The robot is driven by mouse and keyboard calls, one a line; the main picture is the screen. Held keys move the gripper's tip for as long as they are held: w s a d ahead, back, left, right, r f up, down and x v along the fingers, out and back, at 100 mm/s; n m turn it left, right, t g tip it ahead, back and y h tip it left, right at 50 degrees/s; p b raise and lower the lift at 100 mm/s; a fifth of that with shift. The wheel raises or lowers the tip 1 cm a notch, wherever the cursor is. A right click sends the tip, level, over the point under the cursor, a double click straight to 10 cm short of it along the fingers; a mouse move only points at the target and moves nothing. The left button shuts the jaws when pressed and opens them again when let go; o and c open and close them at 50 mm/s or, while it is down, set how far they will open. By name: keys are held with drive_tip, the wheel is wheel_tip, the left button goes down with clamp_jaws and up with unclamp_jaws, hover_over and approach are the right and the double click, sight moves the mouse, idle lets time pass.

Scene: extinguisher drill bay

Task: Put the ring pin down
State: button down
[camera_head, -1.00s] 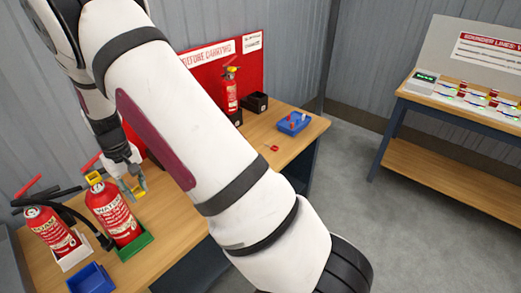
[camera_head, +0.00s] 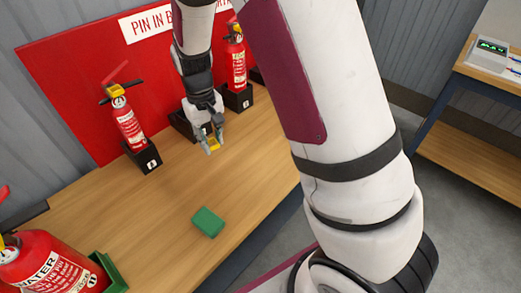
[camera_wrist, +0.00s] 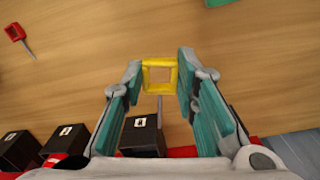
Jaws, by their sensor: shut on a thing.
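The ring pin (camera_wrist: 146,76) is a yellow square ring with a thin grey shaft. It sits between the fingertips of my gripper (camera_wrist: 160,78), which is shut on it. The shaft points toward the black holders in the wrist view. In the head view my gripper (camera_head: 212,143) hangs over the wooden bench (camera_head: 165,200), with the yellow ring pin (camera_head: 214,147) at its tips. The ring pin appears to be above the bench top; I cannot tell the exact gap.
Red extinguishers (camera_head: 129,124) (camera_head: 236,65) stand in black holders at the red backboard (camera_head: 70,80). A green block (camera_head: 208,222) lies on the bench. A WATER extinguisher (camera_head: 50,265) stands lower left. A red ring pin (camera_wrist: 15,32) lies on the wood. Bare wood surrounds the block.

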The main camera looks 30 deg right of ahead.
drive_tip(key=s+a+f+b, duration=0.1)
drive_tip(key=s+f+b, duration=0.1)
drive_tip(key=f+b, duration=0.2)
drive_tip(key=s+a+f+n+b, duration=0.1)
drive_tip(key=s+f+b, duration=0.2)
drive_tip(key=f+b, duration=0.1)
drive_tip(key=s+a+f+n+b, duration=0.1)
drive_tip(key=s+f+b, duration=0.2)
drive_tip(key=b, duration=0.3)
drive_tip(key=shift+s+f, duration=0.1)
drive_tip(key=shift+f, duration=0.75)
drive_tip(key=shift+s+d+f+b, duration=0.1)
drive_tip(key=shift+s+f+b, duration=0.15)
drive_tip(key=shift+b, duration=0.15)
drive_tip(key=b, duration=0.3)
hover_over(228, 169)
drive_tip(key=shift+f, duration=0.75)
drive_tip(key=shift+f+b, duration=0.3)
drive_tip(key=shift+f, duration=1.4)
drive_tip(key=shift+f, duration=0.1)
drive_tip(key=c, duration=1.3)
unclamp_jaws()
drive_tip(key=r+p, duration=0.1)
drive_tip(key=r, duration=0.3)
drive_tip(key=r+p, duration=0.1)
drive_tip(key=r, duration=0.3)
drive_tip(key=r+p, duration=0.1)
drive_tip(key=r, duration=0.3)
drive_tip(key=shift+w+r, duration=0.15)
drive_tip(key=shift+w, duration=0.2)
